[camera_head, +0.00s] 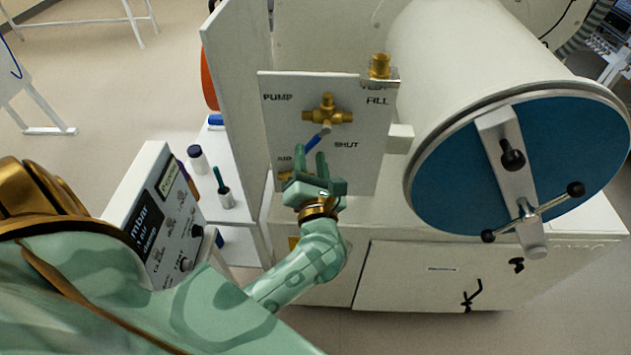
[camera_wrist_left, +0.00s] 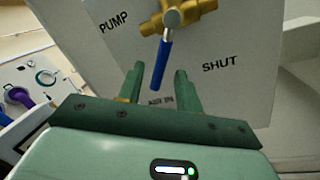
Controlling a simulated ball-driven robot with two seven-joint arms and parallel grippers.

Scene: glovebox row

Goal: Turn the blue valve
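The blue valve handle (camera_head: 316,137) hangs from a brass valve body (camera_head: 328,115) on a white panel (camera_head: 362,163) marked PUMP, FILL and SHUT. In the left wrist view the blue handle (camera_wrist_left: 162,62) points down and slightly left, away from both the PUMP and SHUT labels. My left gripper (camera_head: 309,165) is open in front of the panel. In the left wrist view its two green fingers (camera_wrist_left: 157,86) stand apart, with the handle's lower end showing between their tips. I cannot tell whether either finger touches it. My right gripper is not in view.
A large white cylinder with a blue door (camera_head: 450,170) and a clamp bar stands to the right of the panel. A grey control box (camera_head: 155,215) with knobs is at the left. Small bottles (camera_head: 198,158) stand on a white shelf behind it.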

